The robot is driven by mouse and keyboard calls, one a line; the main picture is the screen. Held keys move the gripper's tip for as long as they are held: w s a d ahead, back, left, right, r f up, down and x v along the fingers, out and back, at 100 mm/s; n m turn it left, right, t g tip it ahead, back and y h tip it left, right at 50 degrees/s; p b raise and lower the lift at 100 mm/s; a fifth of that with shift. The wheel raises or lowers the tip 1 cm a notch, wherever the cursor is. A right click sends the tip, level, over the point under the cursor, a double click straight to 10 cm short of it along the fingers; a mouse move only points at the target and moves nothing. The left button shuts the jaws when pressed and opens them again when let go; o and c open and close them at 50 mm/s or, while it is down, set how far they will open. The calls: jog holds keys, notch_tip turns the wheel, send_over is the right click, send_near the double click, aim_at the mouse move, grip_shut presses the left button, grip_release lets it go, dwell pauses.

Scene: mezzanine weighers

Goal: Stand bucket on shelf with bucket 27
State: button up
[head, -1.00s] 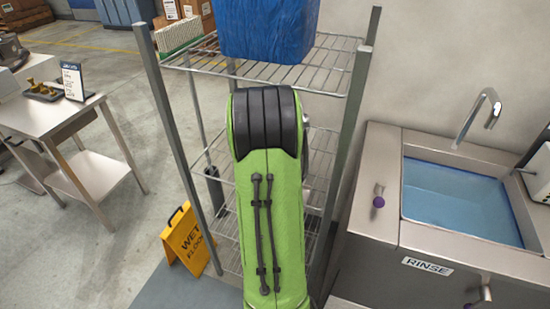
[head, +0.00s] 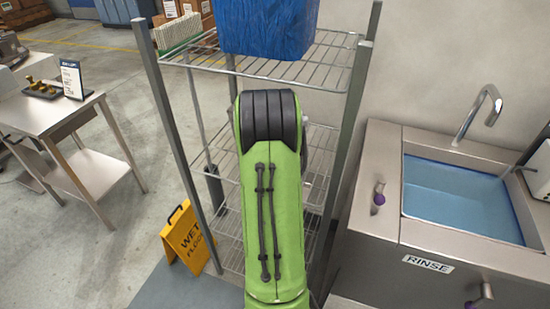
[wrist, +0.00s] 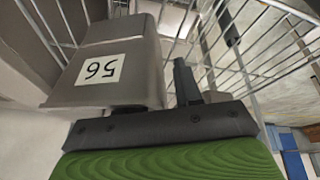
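A grey bucket (wrist: 115,70) with a white number label fills the left of the wrist view. The label appears upside down and seems to read 56. The bucket is right at my gripper (wrist: 185,85), whose dark palm bar spans the lower part of that view. One dark finger shows just right of the bucket; the other is hidden, so whether the fingers clamp the bucket is unclear. In the head view my green arm reaches into the wire shelf rack (head: 330,62) and hides the gripper and bucket. No bucket marked 27 can be made out.
A blue bin (head: 268,28) stands on the top shelf. A rinse sink (head: 462,200) is close on the right. A yellow wet-floor sign (head: 187,240) stands by the rack's left front leg. A steel table (head: 60,115) is at left, with open floor between.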

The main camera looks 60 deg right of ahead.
jog(key=shift+r+p, duration=0.3)
jog(key=shift+r, duration=0.1)
jog(key=p+v, duration=0.1)
jog(key=v, duration=1.1)
jog(key=w+a+r+n+t+y, duration=0.1)
jog(key=w+a+r+n, duration=0.15)
jog(key=a, duration=0.75)
jog(key=w+a+r+n+t, duration=0.15)
jog(key=a+r, duration=0.25)
jog(key=a, duration=0.5)
jog(key=s+a+n+y, duration=0.1)
jog(key=s+a+n, duration=0.2)
jog(key=a, duration=0.6)
jog(key=s+a+f+n+t+y, duration=0.1)
jog(key=s+a+n, duration=0.3)
jog(key=s+a, duration=0.4)
jog(key=shift+s+a+n+y, duration=0.25)
jog(key=shift+a+y, duration=0.45)
jog(key=shift+a, duration=0.45)
jog(key=shift+t, duration=0.25)
